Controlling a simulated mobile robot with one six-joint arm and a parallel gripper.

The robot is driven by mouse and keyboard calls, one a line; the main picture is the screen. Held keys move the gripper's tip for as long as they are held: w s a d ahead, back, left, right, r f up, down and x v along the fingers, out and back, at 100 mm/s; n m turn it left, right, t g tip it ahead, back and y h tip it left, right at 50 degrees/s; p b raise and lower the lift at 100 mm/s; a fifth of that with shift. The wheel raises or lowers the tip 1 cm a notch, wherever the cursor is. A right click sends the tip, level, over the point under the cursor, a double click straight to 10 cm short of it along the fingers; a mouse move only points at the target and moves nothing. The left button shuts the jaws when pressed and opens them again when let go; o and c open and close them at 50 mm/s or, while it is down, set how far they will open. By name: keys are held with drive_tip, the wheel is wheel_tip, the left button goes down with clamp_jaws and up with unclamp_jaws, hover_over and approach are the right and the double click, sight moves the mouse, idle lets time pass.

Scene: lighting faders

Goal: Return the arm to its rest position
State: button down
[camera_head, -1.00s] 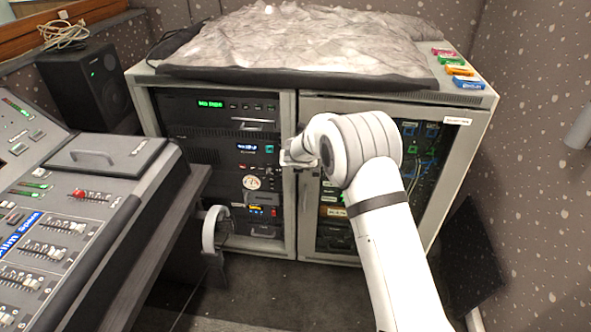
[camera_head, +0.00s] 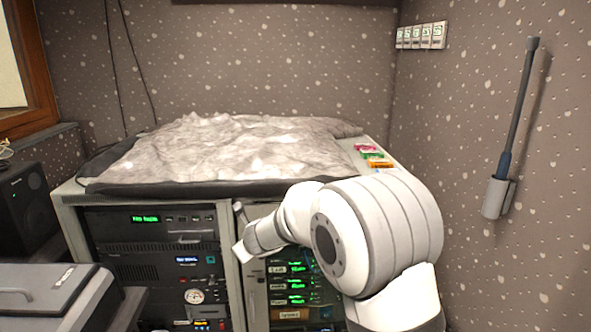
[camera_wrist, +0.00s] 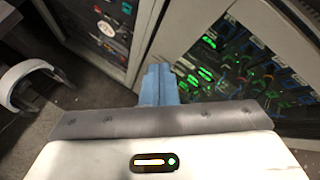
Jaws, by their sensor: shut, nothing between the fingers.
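My arm (camera_head: 375,235) reaches in from the lower right of the head view, bent, with its wrist in front of the rack cabinet (camera_head: 233,285). My gripper (camera_wrist: 158,84) shows in the wrist view as two blue fingers closed together, with nothing between them. The fingers point toward the cabinet's lower front and the floor. They appear apart from the cabinet. In the head view the fingers are hard to make out. Only a corner of the mixing console (camera_head: 60,295) shows at the lower left; its faders are out of view.
A rumpled grey cover (camera_head: 225,150) lies on the cabinet top, with small coloured blocks (camera_head: 375,158) beside it. A black speaker (camera_head: 25,210) stands at left. A pale curved handle (camera_wrist: 25,80) shows in the wrist view.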

drive_tip(key=s+d+r+n+g+y+p, duration=0.1)
drive_tip(key=s+d+r+n+g+p, duration=0.15)
drive_tip(key=s+d+r+n, duration=1)
drive_tip(key=s+d+f+n+g+h+p, duration=0.1)
drive_tip(key=s+d+n+g+h+p, duration=0.1)
drive_tip(key=s+d+n, duration=0.5)
drive_tip(key=s+d+n+g+h+p, duration=0.2)
drive_tip(key=s+d+n, duration=0.4)
drive_tip(key=s, duration=1)
drive_tip(key=d+h, duration=0.1)
drive_tip(key=d, duration=0.2)
drive_tip(key=shift+d+f+n, duration=0.3)
drive_tip(key=shift+f+n, duration=0.05)
drive_tip(key=c, duration=2.2)
unclamp_jaws()
